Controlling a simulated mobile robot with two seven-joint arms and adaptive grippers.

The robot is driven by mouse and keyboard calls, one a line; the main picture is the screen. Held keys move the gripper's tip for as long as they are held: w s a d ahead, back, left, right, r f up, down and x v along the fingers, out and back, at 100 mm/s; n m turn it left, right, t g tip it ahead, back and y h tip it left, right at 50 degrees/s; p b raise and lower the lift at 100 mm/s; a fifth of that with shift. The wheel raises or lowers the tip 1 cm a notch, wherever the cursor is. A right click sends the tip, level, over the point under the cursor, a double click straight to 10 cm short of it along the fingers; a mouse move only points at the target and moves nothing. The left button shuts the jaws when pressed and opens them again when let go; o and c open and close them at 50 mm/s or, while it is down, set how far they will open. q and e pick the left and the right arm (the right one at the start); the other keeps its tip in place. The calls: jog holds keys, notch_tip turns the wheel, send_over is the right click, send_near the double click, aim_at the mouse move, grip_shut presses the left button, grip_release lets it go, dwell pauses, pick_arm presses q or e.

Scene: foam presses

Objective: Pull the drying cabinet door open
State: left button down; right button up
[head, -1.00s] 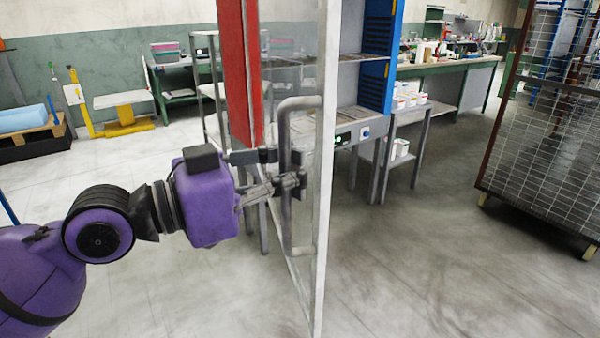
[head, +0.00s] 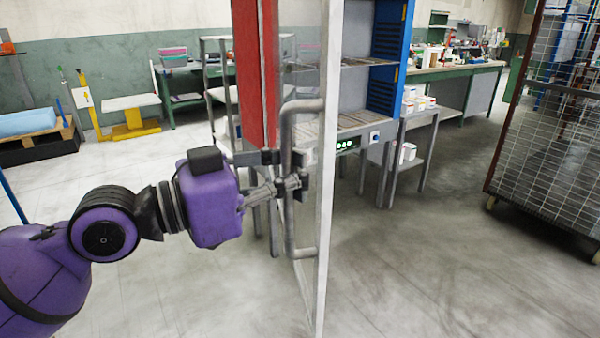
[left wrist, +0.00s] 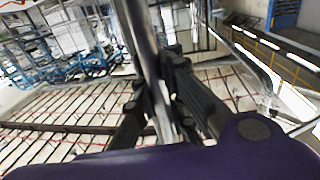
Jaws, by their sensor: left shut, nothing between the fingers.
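The drying cabinet door (head: 328,150) is a clear panel with a pale frame, seen nearly edge-on and standing open. Its grey bar handle (head: 289,140) is on the left face. The cabinet behind shows a red post (head: 257,75), a blue side (head: 392,60), shelves and a lit control panel (head: 346,144). My left gripper (head: 295,186) is at the middle of the handle, shut with nothing held between the fingers. In the left wrist view the handle (left wrist: 139,35) runs down by the dark fingers (left wrist: 160,95); exact contact is unclear. My right gripper is out of view.
A wire-mesh cart (head: 550,140) stands at the right. A side table (head: 420,140) with small boxes is beside the cabinet, and a green workbench (head: 460,75) is behind. A pallet with a blue block (head: 28,122) lies far left. The near floor is clear.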

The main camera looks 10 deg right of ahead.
pick_arm(q)
jog(key=shift+s+d+f, duration=0.15)
jog(key=shift+s+f, duration=0.2)
jog(key=c, duration=1.8)
grip_release()
jog(key=shift+s+r, duration=0.2)
jog(key=shift+r, duration=0.05)
jog(key=shift+o, duration=0.2)
jog(key=shift+w, duration=0.2)
jog(key=shift+a, duration=0.2)
jog(key=v, duration=1.1)
jog(key=shift+s+a, duration=0.15)
jog(key=shift+a, duration=0.25)
